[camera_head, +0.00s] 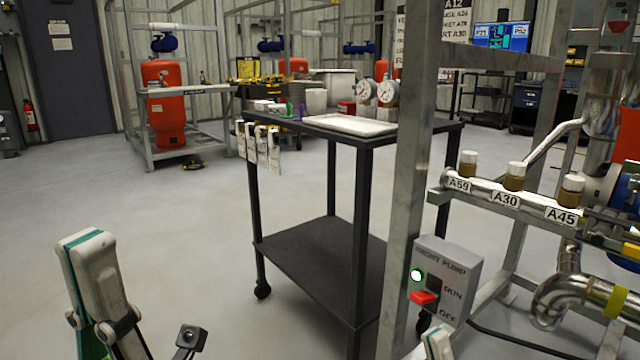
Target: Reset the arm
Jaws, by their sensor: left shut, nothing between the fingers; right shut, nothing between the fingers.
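My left gripper (88,248) stands upright at the lower left, its pale fingers with teal edges closed together and nothing between them. It is over the floor, apart from the cart. A small dark camera-like part of mine shows to its right. My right gripper (436,340) shows only as a small pale and teal tip at the bottom edge, just below the grey pump switch box (455,262). It is shut and empty; the rest is cut off by the frame. I cannot tell whether the tip touches the box. The box has a red switch (424,298) and a lit green lamp (416,275).
A grey steel post (408,190) and the pipe skid (500,198) with labelled valves A59, A30 and A45 fill the right. Floor at left is clear.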

